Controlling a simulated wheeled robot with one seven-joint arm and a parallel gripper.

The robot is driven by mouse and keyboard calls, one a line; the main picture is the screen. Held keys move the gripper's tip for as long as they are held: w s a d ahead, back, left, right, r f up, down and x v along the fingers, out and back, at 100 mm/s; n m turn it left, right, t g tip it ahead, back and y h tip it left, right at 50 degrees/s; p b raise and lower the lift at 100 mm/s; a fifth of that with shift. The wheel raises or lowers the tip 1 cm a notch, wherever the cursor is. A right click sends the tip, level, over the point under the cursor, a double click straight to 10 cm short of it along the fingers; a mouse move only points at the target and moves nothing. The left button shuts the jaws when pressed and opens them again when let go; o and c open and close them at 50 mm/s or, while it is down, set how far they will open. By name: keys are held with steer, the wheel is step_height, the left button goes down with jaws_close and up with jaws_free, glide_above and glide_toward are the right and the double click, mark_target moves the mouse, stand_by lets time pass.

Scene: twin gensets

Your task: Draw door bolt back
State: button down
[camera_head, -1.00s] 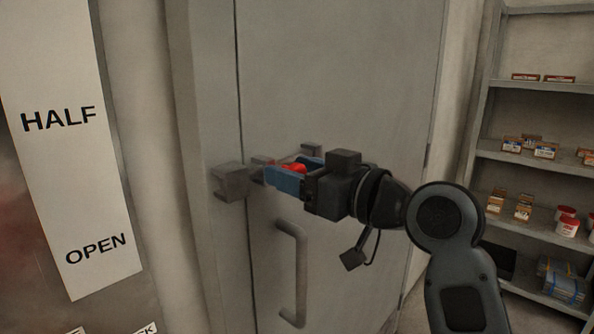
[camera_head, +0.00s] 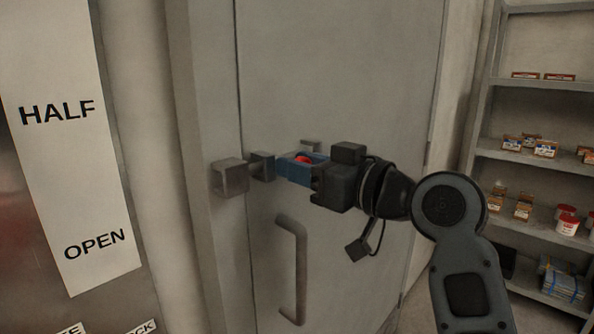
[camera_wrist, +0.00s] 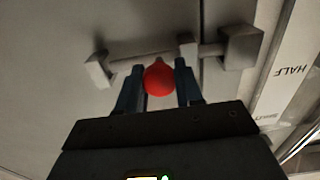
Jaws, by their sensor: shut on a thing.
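The grey door (camera_head: 340,80) carries a horizontal bolt with a red knob (camera_head: 303,158). My gripper (camera_head: 300,168) has its blue fingers on either side of the knob and is shut on it. In the wrist view the red knob (camera_wrist: 159,78) sits between the two fingers, with the bolt bar (camera_wrist: 142,62) behind it. A grey keeper block (camera_head: 230,178) is fixed on the frame to the left, and a guide block (camera_head: 262,166) is on the door beside it.
A grey pull handle (camera_head: 293,270) stands out from the door below the bolt. A panel lettered HALF and OPEN (camera_head: 60,150) is at the left. Shelves (camera_head: 545,160) with small boxes and tubs stand at the right.

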steer(key=w+d+b, duration=0.1)
steer(key=w, duration=0.1)
steer(key=w+d, duration=0.1)
steer(key=d, duration=0.1)
steer(key=shift+w+b, duration=0.35)
steer(key=shift+b, duration=0.05)
steer(key=c, duration=0.8)
jaws_free()
steer(key=shift+w, duration=0.1)
steer(key=b+v, duration=0.1)
steer(key=v, duration=0.7)
steer(key=shift+f, duration=0.1)
